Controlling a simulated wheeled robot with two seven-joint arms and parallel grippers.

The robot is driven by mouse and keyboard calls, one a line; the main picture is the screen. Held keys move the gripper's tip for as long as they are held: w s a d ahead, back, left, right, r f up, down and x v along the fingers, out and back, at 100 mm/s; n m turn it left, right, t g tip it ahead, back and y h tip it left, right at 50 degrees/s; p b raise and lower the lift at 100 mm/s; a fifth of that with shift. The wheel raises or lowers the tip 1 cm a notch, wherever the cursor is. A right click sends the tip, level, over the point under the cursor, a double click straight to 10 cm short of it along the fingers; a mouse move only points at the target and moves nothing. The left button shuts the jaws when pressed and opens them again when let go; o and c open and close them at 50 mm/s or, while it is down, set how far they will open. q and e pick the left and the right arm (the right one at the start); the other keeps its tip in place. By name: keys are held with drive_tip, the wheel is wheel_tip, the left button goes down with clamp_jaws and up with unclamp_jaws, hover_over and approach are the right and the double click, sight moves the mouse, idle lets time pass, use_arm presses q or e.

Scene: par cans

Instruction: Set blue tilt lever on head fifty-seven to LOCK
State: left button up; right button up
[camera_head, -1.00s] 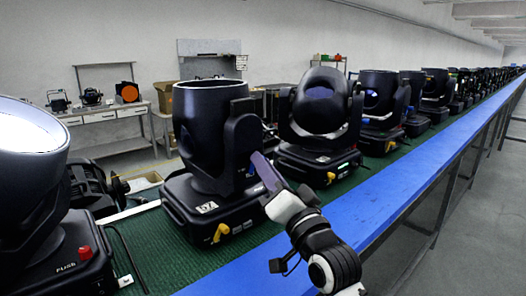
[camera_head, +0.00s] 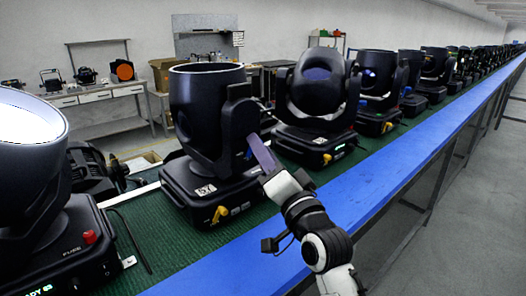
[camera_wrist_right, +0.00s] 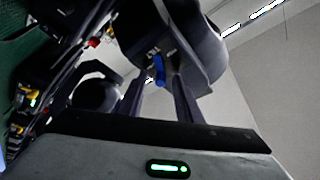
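Head fifty-seven (camera_head: 208,110) is a black moving head with a white "57" label (camera_head: 204,190) on its base. Its blue tilt lever (camera_wrist_right: 159,70) shows in the right wrist view, below white "TILT" lettering on the black yoke. My right gripper (camera_head: 262,155) is at the right side of that yoke in the head view. In the right wrist view its two fingers (camera_wrist_right: 164,84) are apart, with the lever between or just beyond the tips. I cannot tell whether they touch it. In the head view the gripper mostly hides the lever. My left gripper is out of view.
A yellow lever (camera_head: 219,213) sticks out of the base's front. Another head (camera_head: 316,90) stands close behind on the green belt (camera_head: 190,240), and one with a red fuse knob (camera_head: 89,237) stands at left. A blue rail (camera_head: 350,213) runs along the belt's right side.

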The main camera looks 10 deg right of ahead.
wheel_tip(320, 180, up, 10)
idle(0.7)
